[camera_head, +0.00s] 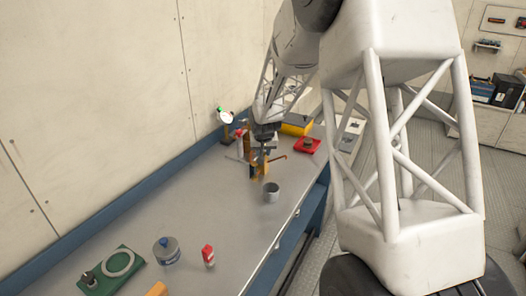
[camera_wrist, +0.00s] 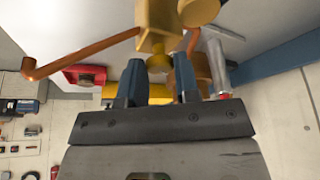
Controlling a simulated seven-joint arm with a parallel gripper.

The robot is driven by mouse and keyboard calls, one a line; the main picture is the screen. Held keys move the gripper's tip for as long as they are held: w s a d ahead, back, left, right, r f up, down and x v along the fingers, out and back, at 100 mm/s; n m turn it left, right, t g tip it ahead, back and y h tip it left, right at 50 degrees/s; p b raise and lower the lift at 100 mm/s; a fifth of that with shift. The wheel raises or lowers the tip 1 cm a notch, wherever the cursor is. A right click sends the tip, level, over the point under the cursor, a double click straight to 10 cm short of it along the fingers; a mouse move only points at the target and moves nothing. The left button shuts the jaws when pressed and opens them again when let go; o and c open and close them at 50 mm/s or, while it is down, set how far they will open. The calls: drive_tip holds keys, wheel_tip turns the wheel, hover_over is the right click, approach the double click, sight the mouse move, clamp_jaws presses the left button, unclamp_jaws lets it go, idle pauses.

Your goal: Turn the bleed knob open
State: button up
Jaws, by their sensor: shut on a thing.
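A brass valve body (camera_wrist: 156,18) with a bent copper pipe (camera_wrist: 80,54) fills the top of the wrist view. A small round brass knob (camera_wrist: 160,66) sits on its near side, apparently the bleed knob. My gripper (camera_wrist: 159,68) is shut on this knob, one dark blue finger on each side. How far the knob is turned cannot be told. In the head view my gripper (camera_head: 264,146) is at the brass fitting (camera_head: 262,167) on the bench. My gripper and arm partly hide the fitting, and the knob is not clear there.
Near the fitting on the bench (camera_head: 190,208) are a grey cup (camera_head: 271,192), a red block (camera_head: 307,145), a yellow box (camera_head: 296,124) and a round gauge (camera_head: 226,117). The bench middle is clear.

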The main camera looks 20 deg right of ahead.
drive_tip(key=shift+a+m+g+h, duration=0.15)
drive_tip(key=shift+m+h, duration=0.25)
drive_tip(key=shift+m, duration=0.7)
drive_tip(key=shift+d+m+g+h, duration=0.1)
drive_tip(key=shift+m+g+h, duration=0.25)
drive_tip(key=shift+m, duration=0.75)
drive_tip(key=shift+w+a+m+g+h, duration=0.15)
drive_tip(key=shift+m+h, duration=0.25)
drive_tip(key=shift+m, duration=0.7)
drive_tip(key=shift+s+m+g+h, duration=0.1)
drive_tip(key=shift+m+g+h, duration=0.2)
drive_tip(key=shift+m, duration=0.8)
drive_tip(key=o, duration=0.9)
drive_tip(key=shift+r, duration=0.1)
drive_tip(key=shift+v, duration=3.85)
drive_tip(key=shift+w, duration=0.1)
